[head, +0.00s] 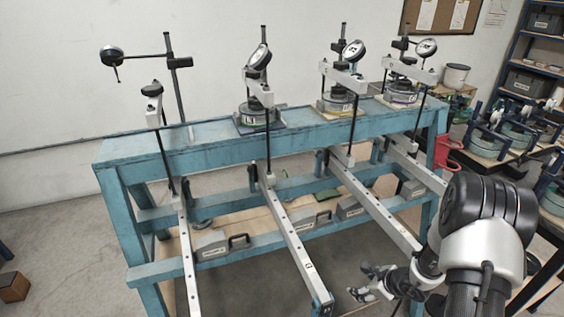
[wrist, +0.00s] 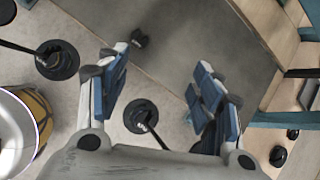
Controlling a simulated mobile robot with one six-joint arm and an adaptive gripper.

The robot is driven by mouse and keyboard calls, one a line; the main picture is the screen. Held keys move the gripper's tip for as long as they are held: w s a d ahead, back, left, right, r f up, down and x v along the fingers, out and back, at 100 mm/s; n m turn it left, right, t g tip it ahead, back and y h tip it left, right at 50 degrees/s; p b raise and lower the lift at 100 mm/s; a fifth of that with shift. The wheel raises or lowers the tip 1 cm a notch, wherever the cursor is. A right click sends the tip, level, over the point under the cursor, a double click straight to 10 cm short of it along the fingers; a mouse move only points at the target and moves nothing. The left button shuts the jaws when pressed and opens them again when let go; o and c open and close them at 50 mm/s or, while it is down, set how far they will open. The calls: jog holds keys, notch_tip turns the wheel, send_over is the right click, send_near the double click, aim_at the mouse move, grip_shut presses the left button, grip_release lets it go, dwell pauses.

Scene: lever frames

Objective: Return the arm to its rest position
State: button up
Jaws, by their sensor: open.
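My gripper (head: 371,283) is at the lower right in the head view, low in front of the bench's right end. In the wrist view my gripper (wrist: 165,80) shows two blue-and-grey fingers spread apart, with nothing between them. It is open and empty. My black and white arm comes in from the right edge in the head view. The blue lever-frame bench (head: 180,148) stands to the left of and behind my gripper. Its long pale lever beams (head: 292,243) slope toward the front. The nearest beam end looks close to my gripper; I cannot tell the gap.
Several dial gauges (head: 258,56) stand on the bench top. Weights with handles (head: 212,244) lie on the lower shelf. A red holder (head: 447,153) hangs at the bench's right end. Crowded side tables (head: 488,145) and a shelf rack (head: 543,50) stand at right.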

jog(key=w+a+r+n+y, duration=0.1)
jog(key=a+r+n, duration=0.25)
jog(key=r, duration=0.45)
jog(key=a+r+n+y, duration=0.1)
jog(key=a+r+n, duration=0.25)
jog(key=r, duration=0.45)
jog(key=s+a+r+n, duration=0.7)
jog(key=a+r, duration=0.1)
jog(key=r, duration=0.3)
jog(key=s+a+r+n+g+h, duration=0.1)
jog(key=s+r+n, duration=0.3)
jog(key=s, duration=0.3)
jog(key=s+a+r+n+g, duration=0.1)
jog(key=s+r+n, duration=0.25)
jog(key=s, duration=0.25)
jog(key=s+d+r+n+h, duration=0.2)
jog(key=s+d+n+h, duration=0.2)
jog(key=s, duration=0.5)
jog(key=shift+s+d+n+t, duration=0.3)
jog(key=shift+d+n, duration=0.15)
jog(key=shift+d, duration=0.35)
